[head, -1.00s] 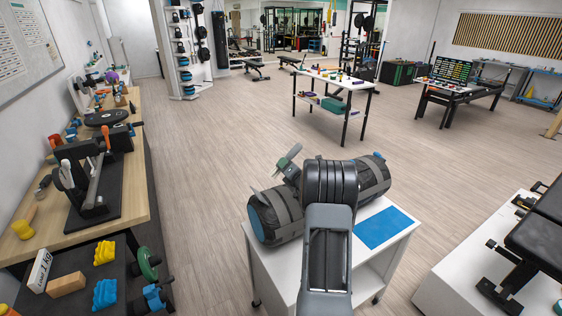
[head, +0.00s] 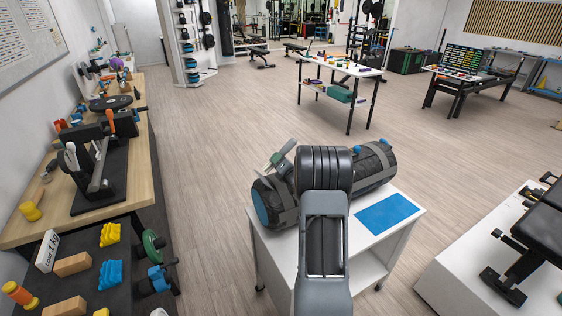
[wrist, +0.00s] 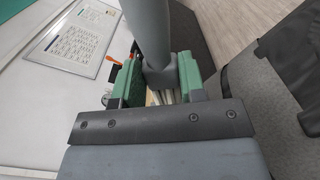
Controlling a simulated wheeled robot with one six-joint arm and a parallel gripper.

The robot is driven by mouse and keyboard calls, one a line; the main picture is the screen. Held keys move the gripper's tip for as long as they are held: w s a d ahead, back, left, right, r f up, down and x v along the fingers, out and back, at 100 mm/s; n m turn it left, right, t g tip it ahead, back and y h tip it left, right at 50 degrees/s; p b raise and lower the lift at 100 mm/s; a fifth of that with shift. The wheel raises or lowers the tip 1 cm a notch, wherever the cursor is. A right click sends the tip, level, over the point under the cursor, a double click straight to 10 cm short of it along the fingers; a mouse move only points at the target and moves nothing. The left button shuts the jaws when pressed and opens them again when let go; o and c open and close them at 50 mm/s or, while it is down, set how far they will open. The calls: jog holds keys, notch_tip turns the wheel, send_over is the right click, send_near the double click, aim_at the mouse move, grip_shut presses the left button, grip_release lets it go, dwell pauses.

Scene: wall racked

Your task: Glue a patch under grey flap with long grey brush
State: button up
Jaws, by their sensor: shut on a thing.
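A dark sandbag (head: 372,171) with grey straps and blue ends lies across the top of a white cart (head: 335,236). My arm hides its middle. My gripper (wrist: 158,82), with green fingers, is shut on a thick grey handle (wrist: 149,32), which I take for the long grey brush. In the head view my gripper (head: 276,160) shows above the bag's left part, with the grey handle (head: 287,148) slanting up and right. The grey flap cannot be told apart clearly from the straps. A flat blue sheet (head: 387,213) lies at the cart's right.
A long wooden bench (head: 36,228) with tools stands along the left wall. A dark surface with yellow and blue blocks (head: 109,275) is at the lower left. A white platform (head: 449,270) with a black bench is at the right. Floor lies clear between them.

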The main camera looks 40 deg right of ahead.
jog(key=shift+w+a+f+b, duration=0.1)
jog(key=shift+a+f+b, duration=0.55)
jog(key=shift+a+b, duration=0.15)
dwell(0.5)
jog(key=shift+d, duration=0.1)
jog(key=shift+s+r, duration=0.1)
jog(key=shift+s, duration=0.7)
jog(key=shift+s+a+b, duration=0.2)
jog(key=shift+s+b, duration=0.05)
jog(key=shift+s, duration=0.4)
jog(key=shift+s+a+b, duration=0.15)
jog(key=shift+s+b, duration=0.1)
jog(key=shift+s, duration=1.1)
jog(key=shift+w+d+b, duration=0.15)
jog(key=shift+w+b, duration=0.4)
jog(key=shift+w, duration=0.85)
jog(key=shift+w+d+b, duration=0.15)
jog(key=shift+w+b, duration=0.4)
jog(key=shift+w, duration=0.85)
